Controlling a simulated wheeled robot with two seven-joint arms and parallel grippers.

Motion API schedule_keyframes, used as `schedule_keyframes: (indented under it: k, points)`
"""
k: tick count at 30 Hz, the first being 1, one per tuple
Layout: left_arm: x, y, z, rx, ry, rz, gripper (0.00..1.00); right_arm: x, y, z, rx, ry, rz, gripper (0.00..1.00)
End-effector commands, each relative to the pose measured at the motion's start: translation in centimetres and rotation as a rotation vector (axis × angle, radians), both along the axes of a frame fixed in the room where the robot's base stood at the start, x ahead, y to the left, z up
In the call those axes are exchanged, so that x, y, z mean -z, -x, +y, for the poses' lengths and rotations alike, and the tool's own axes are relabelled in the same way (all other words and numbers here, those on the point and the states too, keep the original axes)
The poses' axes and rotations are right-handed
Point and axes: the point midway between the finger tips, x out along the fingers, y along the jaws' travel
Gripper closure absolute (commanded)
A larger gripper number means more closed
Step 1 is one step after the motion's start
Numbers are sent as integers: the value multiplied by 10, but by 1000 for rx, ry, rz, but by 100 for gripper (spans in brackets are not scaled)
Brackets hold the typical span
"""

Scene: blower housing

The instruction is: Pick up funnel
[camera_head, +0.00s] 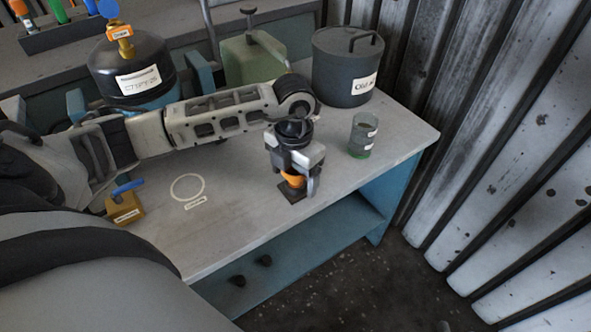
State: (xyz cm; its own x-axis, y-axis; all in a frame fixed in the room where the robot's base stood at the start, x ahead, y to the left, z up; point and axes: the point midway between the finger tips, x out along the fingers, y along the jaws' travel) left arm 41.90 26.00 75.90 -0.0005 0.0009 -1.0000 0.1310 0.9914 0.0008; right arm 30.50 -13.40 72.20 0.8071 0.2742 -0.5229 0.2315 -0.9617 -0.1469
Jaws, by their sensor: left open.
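My left gripper (294,178) points down over the right part of the workbench (235,225), near its front edge. Its fingers are apart, one on either side of a small orange object (293,181), which looks like the funnel. The orange object sits on or above a small dark square base (290,192). The gripper body hides its upper part, and I cannot tell whether the fingers touch it. My right gripper is out of view.
A clear cylinder with a green bottom (362,136) stands right of the gripper. Behind are a dark lidded canister (346,70), a green can (252,62) and a black tank (128,65).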

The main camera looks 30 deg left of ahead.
Motion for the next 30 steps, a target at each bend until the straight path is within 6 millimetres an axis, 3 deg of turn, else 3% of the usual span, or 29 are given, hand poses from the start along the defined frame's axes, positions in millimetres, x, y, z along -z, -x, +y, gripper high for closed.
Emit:
schedule_keyframes:
  k: [2, 6, 20, 26, 30]
  points:
    - [0, 0, 0, 0, 0, 0, 27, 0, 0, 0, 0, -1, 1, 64]
    - [0, 0, 0, 0, 0, 0, 61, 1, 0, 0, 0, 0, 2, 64]
    - [-8, -1, 0, 0, 0, -3, 60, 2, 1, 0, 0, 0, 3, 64]
    - [-36, 0, 0, 1, 0, -6, 60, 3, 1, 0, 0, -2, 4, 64]
    - [-66, 25, -11, 5, 0, -6, 60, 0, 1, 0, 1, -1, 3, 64]
